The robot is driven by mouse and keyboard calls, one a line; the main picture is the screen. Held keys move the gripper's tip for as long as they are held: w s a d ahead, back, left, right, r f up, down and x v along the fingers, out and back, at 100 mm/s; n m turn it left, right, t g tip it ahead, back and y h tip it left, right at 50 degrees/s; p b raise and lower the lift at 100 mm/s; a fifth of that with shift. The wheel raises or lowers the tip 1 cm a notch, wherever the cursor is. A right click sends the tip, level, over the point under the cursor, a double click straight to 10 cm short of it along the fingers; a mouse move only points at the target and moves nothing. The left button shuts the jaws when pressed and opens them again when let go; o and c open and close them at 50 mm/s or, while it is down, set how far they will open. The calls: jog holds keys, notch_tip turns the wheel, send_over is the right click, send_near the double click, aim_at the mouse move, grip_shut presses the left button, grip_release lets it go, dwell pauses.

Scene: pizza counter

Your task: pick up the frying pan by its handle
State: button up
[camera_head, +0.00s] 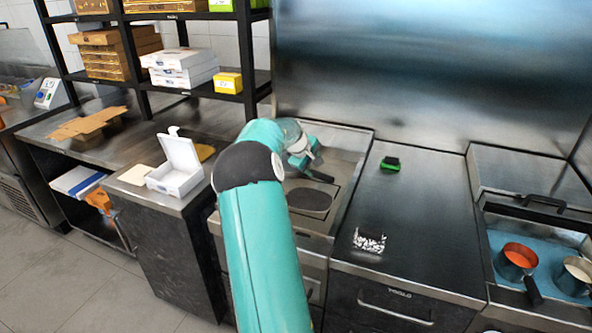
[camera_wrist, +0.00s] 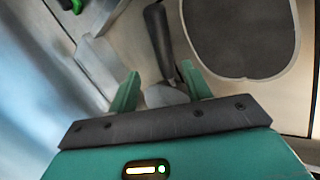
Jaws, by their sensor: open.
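My arm hides part of the counter.
A green-and-black item (camera_head: 390,164) and a black-and-white item (camera_head: 369,241) lie on the dark counter to the right. An open white box (camera_head: 175,180) stands to the left. Pots, one red (camera_head: 516,262), stand far right. A loaded shelf (camera_head: 205,88) rises behind left.

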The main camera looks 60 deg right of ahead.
aim_at(318, 173)
jog(key=x, duration=0.7)
jog(key=shift+a+f, duration=0.15)
jog(key=shift+f, duration=0.15)
grip_shut()
jog(key=shift+r, duration=0.15)
